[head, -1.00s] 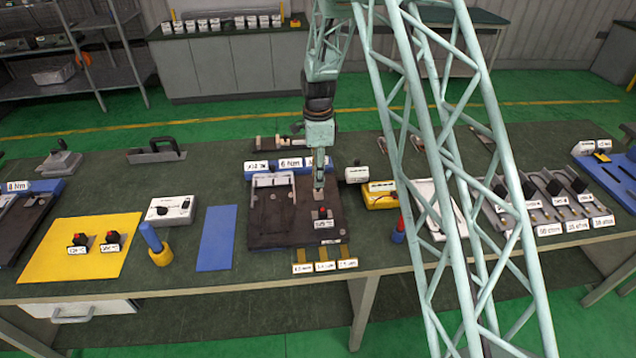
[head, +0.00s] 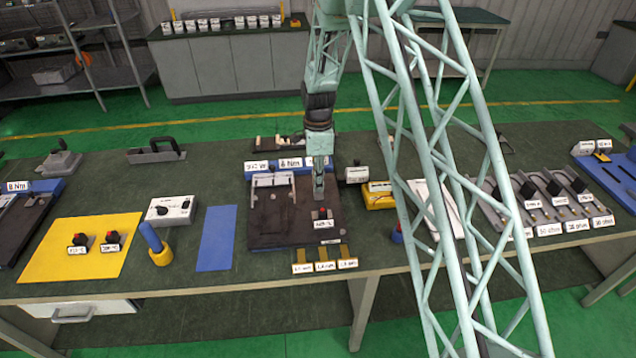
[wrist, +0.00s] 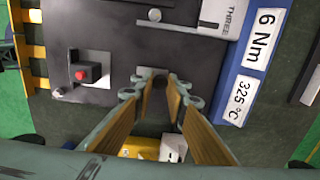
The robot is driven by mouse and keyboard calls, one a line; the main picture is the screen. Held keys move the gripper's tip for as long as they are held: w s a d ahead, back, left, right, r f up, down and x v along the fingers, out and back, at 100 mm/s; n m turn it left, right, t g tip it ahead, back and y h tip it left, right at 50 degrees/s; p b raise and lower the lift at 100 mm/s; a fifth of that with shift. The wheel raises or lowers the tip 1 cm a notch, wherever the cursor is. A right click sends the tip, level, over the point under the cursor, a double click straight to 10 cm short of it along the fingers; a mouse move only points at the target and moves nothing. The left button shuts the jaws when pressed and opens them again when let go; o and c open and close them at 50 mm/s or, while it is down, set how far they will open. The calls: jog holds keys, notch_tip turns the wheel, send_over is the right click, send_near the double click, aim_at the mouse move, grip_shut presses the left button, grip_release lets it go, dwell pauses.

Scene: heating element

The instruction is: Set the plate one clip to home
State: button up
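My gripper (head: 319,196) points down over the right part of the dark plate (head: 268,222) in the middle of the bench. In the wrist view its two fingers (wrist: 163,88) stand apart with a gap between them. A small grey metal piece, possibly the clip (wrist: 151,72), lies on the dark plate just beyond the fingertips. I cannot tell whether the fingers touch it, and the gripper hides it in the head view. A dark block with a red button (wrist: 82,74) sits on the same plate, nearer the front in the head view (head: 322,214).
Blue label blocks reading 6 Nm and 325 °C (wrist: 250,65) border the plate. A metal bracket marked THREE (wrist: 215,15) is beside them. Brass tabs with labels (head: 325,266) lie at the front edge. A blue mat (head: 216,238) lies left; a yellow box (head: 379,196) stands right.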

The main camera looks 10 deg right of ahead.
grip_shut()
jog(key=shift+s+a+f+b, duration=0.15)
jog(key=shift+s+b, duration=0.35)
jog(key=shift+s, duration=0.9)
jog(key=shift+s+a+r+b, duration=0.15)
jog(key=shift+s+b, duration=0.35)
jog(key=shift+s, duration=0.85)
jog(key=shift+f, duration=0.1)
jog(key=o, duration=0.6)
grip_release()
jog(key=shift+s, duration=0.1)
jog(key=shift+o, duration=0.4)
jog(key=shift+w+r, duration=0.2)
jog(key=shift+r, duration=0.05)
